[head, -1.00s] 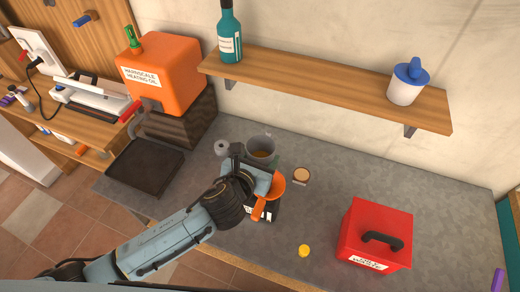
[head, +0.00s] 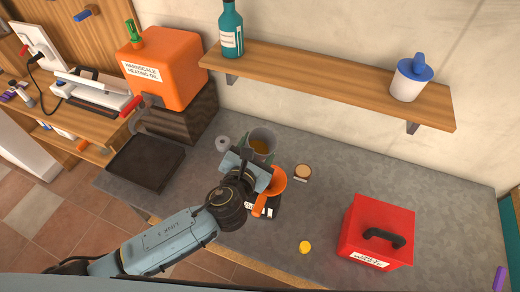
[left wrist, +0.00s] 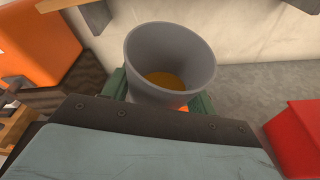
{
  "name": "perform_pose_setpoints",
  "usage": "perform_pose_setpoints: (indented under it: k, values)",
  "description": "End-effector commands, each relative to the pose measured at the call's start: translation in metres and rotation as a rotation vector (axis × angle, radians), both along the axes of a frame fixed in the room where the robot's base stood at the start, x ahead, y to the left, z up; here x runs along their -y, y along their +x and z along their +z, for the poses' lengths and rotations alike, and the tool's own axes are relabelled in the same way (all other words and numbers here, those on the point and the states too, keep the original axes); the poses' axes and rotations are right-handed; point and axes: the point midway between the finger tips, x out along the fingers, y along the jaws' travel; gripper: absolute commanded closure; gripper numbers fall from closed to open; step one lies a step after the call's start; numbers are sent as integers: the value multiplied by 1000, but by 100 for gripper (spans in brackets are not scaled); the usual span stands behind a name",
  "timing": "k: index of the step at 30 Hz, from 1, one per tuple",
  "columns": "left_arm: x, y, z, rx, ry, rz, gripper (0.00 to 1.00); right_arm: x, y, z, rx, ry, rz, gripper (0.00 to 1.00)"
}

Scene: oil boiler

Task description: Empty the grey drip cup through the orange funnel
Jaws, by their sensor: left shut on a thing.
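The grey drip cup (head: 270,135) is held in my left gripper (head: 259,154), which is shut on it. Brown-yellow oil shows inside. In the left wrist view the cup (left wrist: 168,85) fills the upper middle, with the green fingers (left wrist: 160,100) on either side of its wall and the oil low inside. The orange funnel (head: 277,181) is just in front and to the right of the cup, partly hidden by my gripper. A dark, labelled object (head: 266,211) shows below it, mostly hidden by the arm. My right gripper is out of view.
An orange heating-oil tank (head: 165,75) and a dark tray (head: 145,162) are at the left. A red box (head: 377,232) stands at the right. A small round-topped item (head: 303,171) and a yellow cap (head: 305,247) lie on the counter. A wooden shelf (head: 320,85) overhangs the back.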

Motion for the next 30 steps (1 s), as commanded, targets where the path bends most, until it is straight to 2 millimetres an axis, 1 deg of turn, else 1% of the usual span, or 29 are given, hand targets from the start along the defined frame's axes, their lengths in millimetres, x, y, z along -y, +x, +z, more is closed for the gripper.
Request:
perform_pose_setpoints:
  k: [4, 12, 24, 30]
  values:
    - [-1, 1, 0, 27, 28, 0, 67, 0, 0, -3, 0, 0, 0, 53]
    - [-4, 4, 2, 131, 137, -1, 67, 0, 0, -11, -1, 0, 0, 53]
    - [-4, 4, 3, 147, 155, 0, 67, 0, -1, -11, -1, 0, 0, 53]
    - [-5, 5, 1, 201, 212, 0, 67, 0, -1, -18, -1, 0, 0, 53]
